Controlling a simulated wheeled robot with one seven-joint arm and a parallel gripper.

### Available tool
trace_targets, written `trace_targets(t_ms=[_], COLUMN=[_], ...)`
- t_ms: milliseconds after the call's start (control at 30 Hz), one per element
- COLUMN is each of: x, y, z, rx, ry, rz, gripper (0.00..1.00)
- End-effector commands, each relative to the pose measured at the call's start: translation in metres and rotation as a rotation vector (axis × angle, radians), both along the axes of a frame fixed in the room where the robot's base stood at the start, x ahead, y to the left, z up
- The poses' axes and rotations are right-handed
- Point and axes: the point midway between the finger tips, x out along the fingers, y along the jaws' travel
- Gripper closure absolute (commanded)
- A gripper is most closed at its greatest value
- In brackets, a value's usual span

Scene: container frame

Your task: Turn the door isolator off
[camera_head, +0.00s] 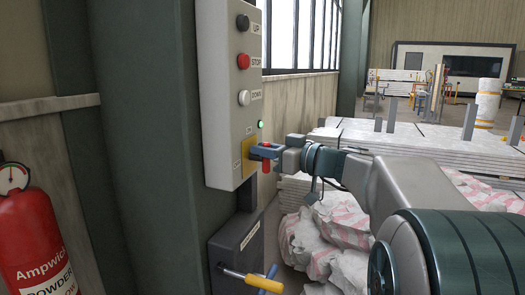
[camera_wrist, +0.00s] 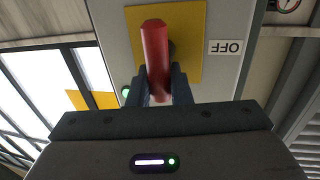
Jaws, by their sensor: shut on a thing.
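The door isolator is a red handle (camera_head: 266,166) on a yellow plate (camera_head: 250,147) low on the grey control box (camera_head: 222,95). In the wrist view the red handle (camera_wrist: 155,45) runs up and down the picture across the yellow plate (camera_wrist: 190,25). An OFF label (camera_wrist: 229,47), seen upside down, is to the right of the plate; the handle does not point at it. My gripper (camera_head: 266,152) comes from the right and is shut on the handle. The dark fingers (camera_wrist: 162,85) sit on both sides of it and hide part of it.
UP (camera_head: 243,22), STOP (camera_head: 243,61) and DOWN (camera_head: 244,98) buttons are above. A small green lamp (camera_head: 261,124) is lit. Below is a dark box with a yellow-handled lever (camera_head: 252,282). A fire extinguisher (camera_head: 38,235) stands left; wrapped sacks (camera_head: 340,225) and stacked panels (camera_head: 410,145) lie right.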

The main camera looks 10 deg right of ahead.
Motion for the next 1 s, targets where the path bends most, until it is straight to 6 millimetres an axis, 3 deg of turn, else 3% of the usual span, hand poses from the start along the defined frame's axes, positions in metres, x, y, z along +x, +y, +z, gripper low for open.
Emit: trace_targets(t_ms=[367,1000], x=[0.002,0.011], y=[-0.007,-0.015], z=[-0.005,-0.009], rx=[0.089,0.438], ry=[0.131,0.616], rz=[0.0,-0.005], gripper=[1.0,1.0])
